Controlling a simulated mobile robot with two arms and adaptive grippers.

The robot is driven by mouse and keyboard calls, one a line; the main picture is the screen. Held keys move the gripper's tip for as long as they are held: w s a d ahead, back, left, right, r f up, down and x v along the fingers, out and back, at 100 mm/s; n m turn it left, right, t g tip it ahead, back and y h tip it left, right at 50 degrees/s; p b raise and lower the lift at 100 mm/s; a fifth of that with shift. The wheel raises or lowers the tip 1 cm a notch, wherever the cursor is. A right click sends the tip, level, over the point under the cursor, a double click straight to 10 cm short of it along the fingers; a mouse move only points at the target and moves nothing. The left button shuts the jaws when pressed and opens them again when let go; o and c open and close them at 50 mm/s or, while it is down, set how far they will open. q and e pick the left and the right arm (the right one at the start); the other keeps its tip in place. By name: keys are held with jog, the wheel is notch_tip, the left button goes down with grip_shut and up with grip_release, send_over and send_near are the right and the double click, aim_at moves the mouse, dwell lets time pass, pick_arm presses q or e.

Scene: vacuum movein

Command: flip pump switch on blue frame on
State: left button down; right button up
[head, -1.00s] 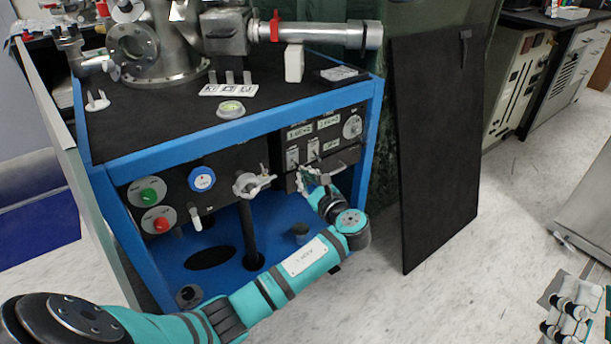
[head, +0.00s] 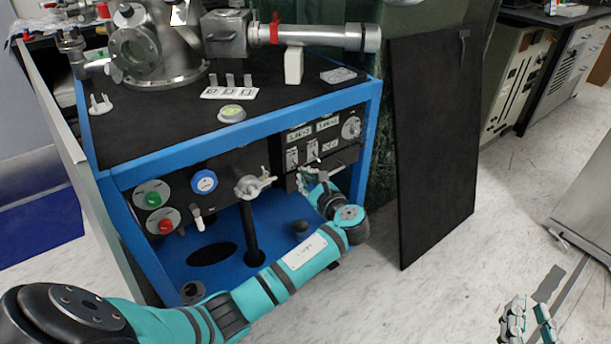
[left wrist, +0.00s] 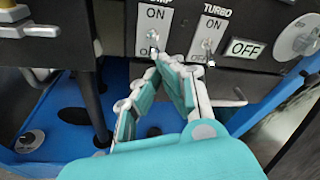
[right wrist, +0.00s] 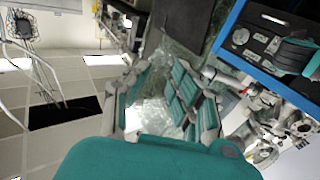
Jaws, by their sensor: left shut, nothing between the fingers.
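The blue frame (head: 240,131) carries black control panels. The pump switch (head: 291,157) is the left of two white switch plates on the right panel. In the left wrist view the pump switch (left wrist: 153,20) shows ON at the top, with its lower part partly hidden by my fingers; I cannot tell its lever position. My left gripper (head: 309,176) is shut and empty. In the left wrist view its fingertips (left wrist: 158,60) are just at the lower end of the pump plate; I cannot tell whether they touch the lever. My right gripper (head: 528,318) is open and empty, far right, over the floor.
A valve handle (head: 256,184) sticks out left of the panel. A black board (head: 435,150) stands right of the frame.

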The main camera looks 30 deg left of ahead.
jog(key=s+d+f+g+h+p, duration=0.2)
jog(key=s+f+g, duration=0.3)
jog(key=f, duration=0.2)
jog(key=s+d+f+g+h+p, duration=0.1)
jog(key=s+d+f+g+p, duration=0.15)
jog(key=s+f+g, duration=0.45)
jog(key=shift+s+d+g+h+p, duration=0.7)
jog(key=shift+s+d+g+p, duration=0.55)
jog(key=shift+s, duration=0.95)
pick_arm(q)
jog(key=h+p, duration=0.1)
jog(key=r+g+h+p, duration=0.1)
jog(key=p, duration=0.1)
jog(key=shift+s+d+r+h, duration=0.15)
jog(key=shift+d+r+h, duration=0.1)
jog(key=shift+d+h, duration=0.05)
pick_arm(e)
jog(key=s+x, duration=0.1)
jog(key=x, duration=0.9)
jog(key=shift+s+a+f+m+g, duration=0.2)
jog(key=shift+s+f+m+g, duration=0.1)
jog(key=shift+f+m+g, duration=0.15)
jog(key=shift+f, duration=0.15)
